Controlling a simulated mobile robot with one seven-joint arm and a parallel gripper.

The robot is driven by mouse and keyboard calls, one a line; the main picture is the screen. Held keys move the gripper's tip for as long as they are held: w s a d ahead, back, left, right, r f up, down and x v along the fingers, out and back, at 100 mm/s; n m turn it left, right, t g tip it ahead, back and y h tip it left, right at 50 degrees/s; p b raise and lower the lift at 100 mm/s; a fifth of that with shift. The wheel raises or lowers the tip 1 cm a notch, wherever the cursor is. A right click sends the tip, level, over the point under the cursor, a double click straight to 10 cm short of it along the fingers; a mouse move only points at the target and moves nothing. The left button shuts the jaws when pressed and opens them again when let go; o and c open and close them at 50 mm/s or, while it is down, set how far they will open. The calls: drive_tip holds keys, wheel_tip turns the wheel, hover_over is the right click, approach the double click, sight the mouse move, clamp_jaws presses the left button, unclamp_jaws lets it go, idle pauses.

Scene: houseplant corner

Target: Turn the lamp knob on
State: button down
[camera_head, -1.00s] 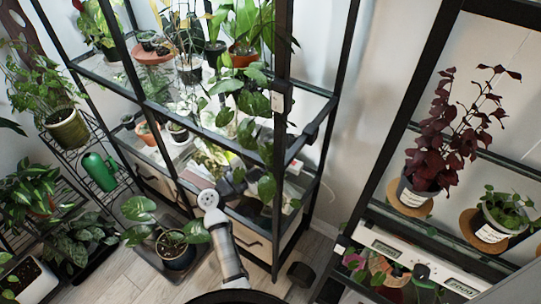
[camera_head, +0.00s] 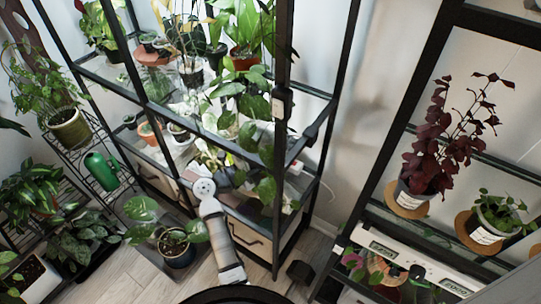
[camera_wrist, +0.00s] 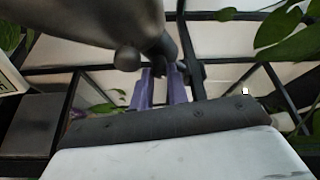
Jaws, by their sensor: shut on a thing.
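In the wrist view, a large dark grey rounded body (camera_wrist: 95,20), which looks like the lamp, fills the upper left. A small round stub (camera_wrist: 127,58) sticks out of its underside. My gripper (camera_wrist: 163,76) shows two purple fingers, shut on a dark part at the right end of that body. This part looks like the lamp knob (camera_wrist: 166,60), but the fingers partly cover it. I cannot tell which way the knob is turned, or whether the lamp is lit. In the head view, my arm reaches to the lower part of the middle rack, and the fingers and knob cannot be made out.
The black-framed rack (camera_head: 278,140) holds several potted plants on glass shelves. A green watering can (camera_head: 101,172) stands at the left. A potted plant (camera_head: 176,250) is on the floor close to my arm. A second rack with a dark red plant (camera_head: 425,165) stands at the right.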

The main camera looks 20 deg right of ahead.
idle(0.4)
drive_tip(key=c, duration=1.4)
unclamp_jaws()
drive_tip(key=shift+o, duration=0.2)
drive_tip(key=r+b+v, duration=0.1)
drive_tip(key=b+v, duration=0.2)
drive_tip(key=v, duration=1.1)
drive_tip(key=shift+f, duration=0.45)
